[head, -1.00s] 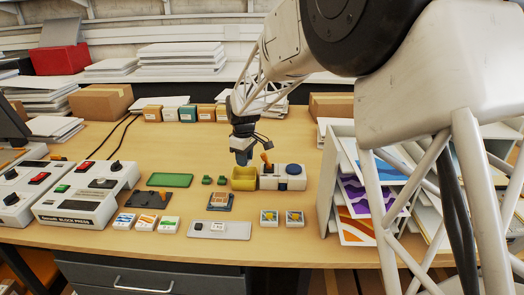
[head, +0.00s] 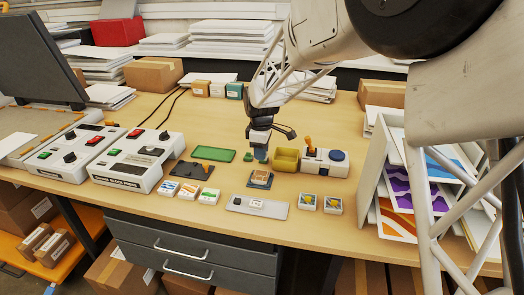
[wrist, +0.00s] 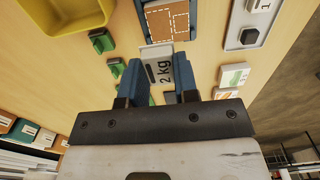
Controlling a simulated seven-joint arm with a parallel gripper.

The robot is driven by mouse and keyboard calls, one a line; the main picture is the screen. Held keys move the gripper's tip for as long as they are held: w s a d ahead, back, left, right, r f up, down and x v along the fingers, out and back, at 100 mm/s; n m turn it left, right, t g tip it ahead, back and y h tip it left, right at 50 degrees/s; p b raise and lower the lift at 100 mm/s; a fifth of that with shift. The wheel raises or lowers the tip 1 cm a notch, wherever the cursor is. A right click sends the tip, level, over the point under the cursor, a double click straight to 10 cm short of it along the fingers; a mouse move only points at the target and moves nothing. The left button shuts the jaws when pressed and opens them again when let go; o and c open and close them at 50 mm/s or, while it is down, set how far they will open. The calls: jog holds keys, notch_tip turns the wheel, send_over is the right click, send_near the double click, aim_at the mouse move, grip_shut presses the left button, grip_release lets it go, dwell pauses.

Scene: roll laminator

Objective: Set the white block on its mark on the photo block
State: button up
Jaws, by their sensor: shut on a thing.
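My gripper (wrist: 158,70) is shut on a whitish block (wrist: 162,66) marked "2 kg", which sits between its blue fingers in the wrist view. In the head view my gripper (head: 260,152) is above and just behind the photo block (head: 260,179), and the held block is too small to make out there. The photo block lies in a blue holder on the table. In the wrist view the photo block (wrist: 165,22) is brown with dashed outlines on top, just beyond the held block.
A yellow bin (head: 286,159) and a white unit with an orange lever (head: 325,161) stand right of my gripper.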

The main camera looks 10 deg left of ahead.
aim_at(261, 173)
jog(key=shift+f, duration=0.15)
jog(key=shift+f, duration=2.9)
jog(key=shift+f, duration=0.4)
dwell(0.3)
jog(key=o, duration=0.6)
jog(key=shift+r, duration=0.5)
jog(key=shift+r, duration=0.75)
jog(key=shift+r, duration=0.25)
